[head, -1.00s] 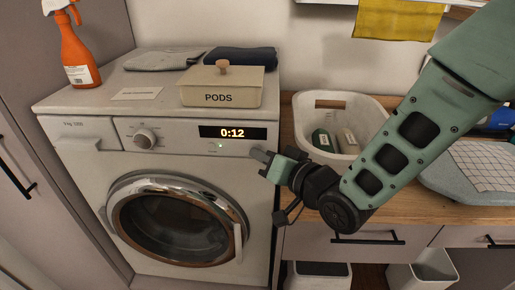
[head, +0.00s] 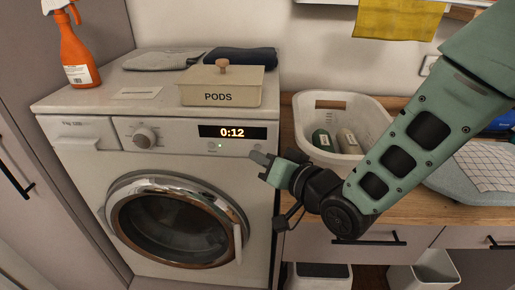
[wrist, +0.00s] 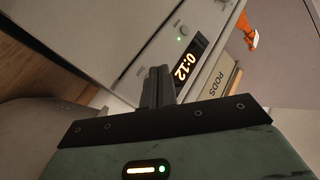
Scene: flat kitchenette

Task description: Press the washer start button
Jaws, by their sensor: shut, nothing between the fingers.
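The white washer (head: 88,185) stands at the left with its round door (head: 178,225) shut. Its display (head: 232,132) is lit and reads 0:12; it also shows in the wrist view (wrist: 184,68). A small green light (head: 220,146) glows below the display, near a round button (wrist: 185,30). Small lettering shows on the panel beside my fingertips in the wrist view, too small to read. My gripper (head: 261,157) is shut and empty, its tips in front of the panel's right end, below the display. I cannot tell whether they touch the panel.
A PODS box (head: 222,88), folded cloths (head: 240,57) and an orange spray bottle (head: 76,55) stand on the washer. A white basket (head: 355,108) with bottles sits on the wooden counter (head: 400,215) at the right. The washer's front is otherwise clear.

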